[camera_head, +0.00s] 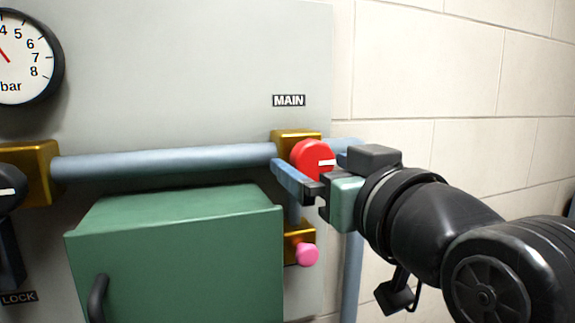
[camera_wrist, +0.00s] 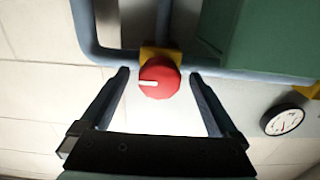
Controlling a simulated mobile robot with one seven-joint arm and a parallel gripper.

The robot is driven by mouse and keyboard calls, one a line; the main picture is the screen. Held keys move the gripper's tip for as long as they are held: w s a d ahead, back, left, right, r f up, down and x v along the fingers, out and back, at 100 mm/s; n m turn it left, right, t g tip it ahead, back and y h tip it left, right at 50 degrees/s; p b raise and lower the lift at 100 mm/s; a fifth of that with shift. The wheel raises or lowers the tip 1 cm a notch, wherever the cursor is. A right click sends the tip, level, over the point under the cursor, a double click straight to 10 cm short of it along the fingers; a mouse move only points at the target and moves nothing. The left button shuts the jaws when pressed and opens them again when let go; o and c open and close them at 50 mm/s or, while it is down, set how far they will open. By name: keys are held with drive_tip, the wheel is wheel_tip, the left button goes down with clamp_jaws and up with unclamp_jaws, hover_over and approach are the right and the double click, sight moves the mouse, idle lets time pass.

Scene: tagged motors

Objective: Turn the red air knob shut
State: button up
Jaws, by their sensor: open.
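The red knob (camera_head: 311,157) sits on a brass block under the MAIN label (camera_head: 289,100) in the head view. A white mark on its face lies about horizontal. In the wrist view the red knob (camera_wrist: 159,78) is beyond the fingertips, about midway between them. My gripper (camera_head: 318,178) is close in front of the knob in the head view, and one finger covers the knob's lower part. My gripper (camera_wrist: 158,72) is open in the wrist view, with nothing between its fingers. I cannot tell whether a finger touches the knob.
A blue-grey pipe (camera_head: 165,162) runs left from the brass block. A green box (camera_head: 185,250) with a black handle stands below it. A pink knob (camera_head: 306,254) is under the red one. A pressure gauge (camera_head: 22,60) is at upper left. A brick wall lies right.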

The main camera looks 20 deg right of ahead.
drive_tip(key=shift+w, duration=0.15)
drive_tip(key=c, duration=1.3)
drive_tip(key=shift+c, duration=0.2)
